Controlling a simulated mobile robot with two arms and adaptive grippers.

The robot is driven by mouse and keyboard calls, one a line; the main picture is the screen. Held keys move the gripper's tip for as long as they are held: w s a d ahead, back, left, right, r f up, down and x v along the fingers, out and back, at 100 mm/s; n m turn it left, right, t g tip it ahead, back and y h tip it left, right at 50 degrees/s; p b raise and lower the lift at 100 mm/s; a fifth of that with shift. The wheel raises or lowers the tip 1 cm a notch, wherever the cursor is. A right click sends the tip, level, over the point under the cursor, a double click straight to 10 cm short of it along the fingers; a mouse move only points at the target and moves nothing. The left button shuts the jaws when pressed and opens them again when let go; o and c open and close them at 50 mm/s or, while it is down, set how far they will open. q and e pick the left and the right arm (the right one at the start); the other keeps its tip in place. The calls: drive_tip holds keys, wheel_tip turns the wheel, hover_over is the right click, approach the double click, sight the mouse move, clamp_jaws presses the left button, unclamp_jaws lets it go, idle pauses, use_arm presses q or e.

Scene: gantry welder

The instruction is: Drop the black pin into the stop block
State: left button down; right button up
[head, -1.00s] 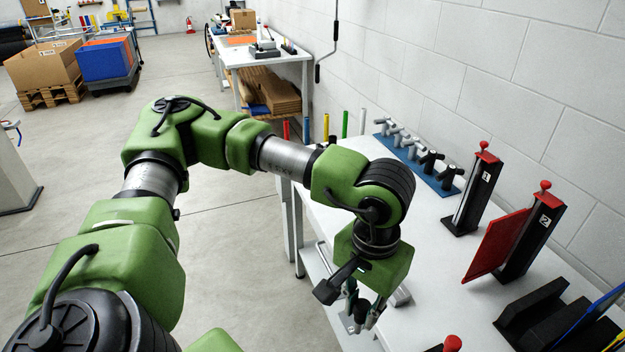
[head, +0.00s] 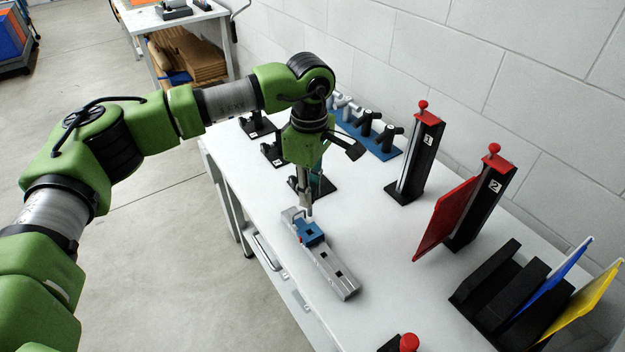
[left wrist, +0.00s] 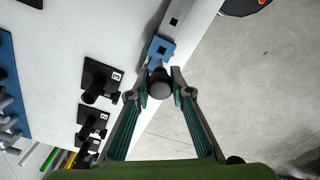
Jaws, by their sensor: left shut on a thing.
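A black pin (left wrist: 159,84) with a round head sits between the fingertips of my left gripper (left wrist: 159,92), which is shut on it. In the head view my left gripper (head: 306,207) points down over the blue stop block (head: 312,233); the pin itself is hard to make out there. The stop block has a dark square hole and sits on a grey metal bar (head: 338,277) lying on the table. In the left wrist view the stop block (left wrist: 162,48) shows just beyond the pin head. I cannot tell whether the pin touches it. My right gripper is not in view.
Black stands (head: 275,155) are beside and behind my left gripper. A blue board (head: 388,148) with handled pieces lies by the wall. Towers 1 (head: 415,160) and 2 (head: 478,205) and a black rack (head: 485,275) stand right. The white table (head: 390,250) is clear around the bar's right side.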

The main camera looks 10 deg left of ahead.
use_arm(q)
drive_tip(key=shift+s+f, duration=0.2)
drive_tip(key=shift+s+f+b, duration=0.1)
drive_tip(key=shift+f+b, duration=0.15)
drive_tip(key=shift+b, duration=0.05)
drive_tip(key=shift+f, duration=0.35)
drive_tip(key=shift+f+b, duration=0.5)
drive_tip(key=shift+f, duration=1.05)
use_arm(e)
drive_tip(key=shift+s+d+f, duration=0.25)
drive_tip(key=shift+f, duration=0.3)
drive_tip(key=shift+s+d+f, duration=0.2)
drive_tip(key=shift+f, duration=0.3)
use_arm(q)
drive_tip(key=shift+b, duration=0.5)
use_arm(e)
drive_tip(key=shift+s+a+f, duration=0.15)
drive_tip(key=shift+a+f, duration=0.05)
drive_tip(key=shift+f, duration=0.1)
use_arm(q)
drive_tip(key=shift+f, duration=0.1)
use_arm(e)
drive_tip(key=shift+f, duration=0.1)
